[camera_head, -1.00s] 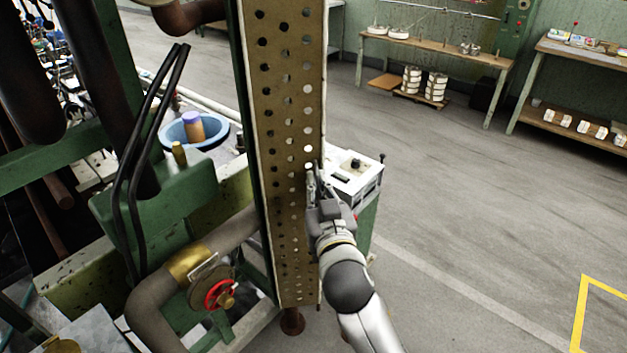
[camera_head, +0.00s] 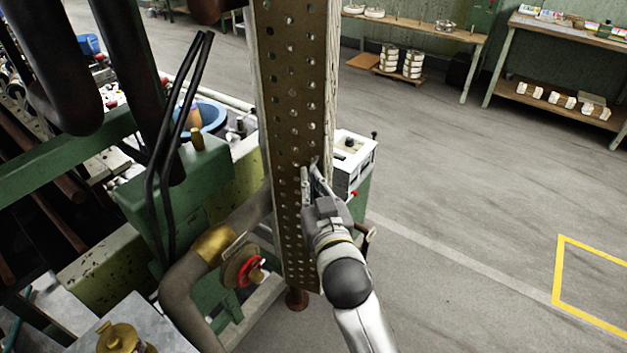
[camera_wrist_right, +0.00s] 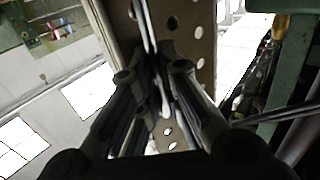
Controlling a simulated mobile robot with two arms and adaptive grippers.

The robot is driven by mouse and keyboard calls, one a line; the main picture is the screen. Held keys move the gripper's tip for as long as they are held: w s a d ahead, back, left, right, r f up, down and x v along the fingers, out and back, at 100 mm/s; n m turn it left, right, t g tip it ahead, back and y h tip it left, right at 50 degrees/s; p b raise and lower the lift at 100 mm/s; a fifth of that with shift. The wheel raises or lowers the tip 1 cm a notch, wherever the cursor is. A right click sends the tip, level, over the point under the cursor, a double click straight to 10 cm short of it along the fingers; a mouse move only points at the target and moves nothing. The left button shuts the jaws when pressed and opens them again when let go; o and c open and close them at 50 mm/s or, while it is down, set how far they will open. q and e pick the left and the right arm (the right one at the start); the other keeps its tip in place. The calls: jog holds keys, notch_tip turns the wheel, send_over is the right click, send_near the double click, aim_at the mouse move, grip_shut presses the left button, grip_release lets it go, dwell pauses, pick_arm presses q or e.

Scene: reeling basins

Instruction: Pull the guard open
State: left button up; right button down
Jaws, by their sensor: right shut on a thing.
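The guard (camera_head: 290,110) is a tall brown perforated metal panel with a pale edge, standing upright in the middle of the head view. It also shows in the right wrist view (camera_wrist_right: 198,60), running up behind the fingers. In the right wrist view the fingers (camera_wrist_right: 155,95) close around a thin strip in front of the perforated face. The exact contact is partly hidden by the fingers. My left gripper is not in view.
A white control box (camera_head: 352,160) stands close behind and right of the guard. Green machinery with a brown pipe (camera_head: 195,285) and a red-marked valve wheel (camera_head: 245,268) is at the left. A blue basin (camera_head: 208,117) sits behind. Open grey floor (camera_head: 470,170) lies to the right.

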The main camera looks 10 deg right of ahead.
jog(key=shift+a, duration=0.1)
dwell(0.3)
jog(key=c, duration=1.6)
grip_release()
jog(key=shift+s, duration=0.1)
jog(key=s+d, duration=0.1)
jog(key=s, duration=1.1)
jog(key=shift+d, duration=0.3)
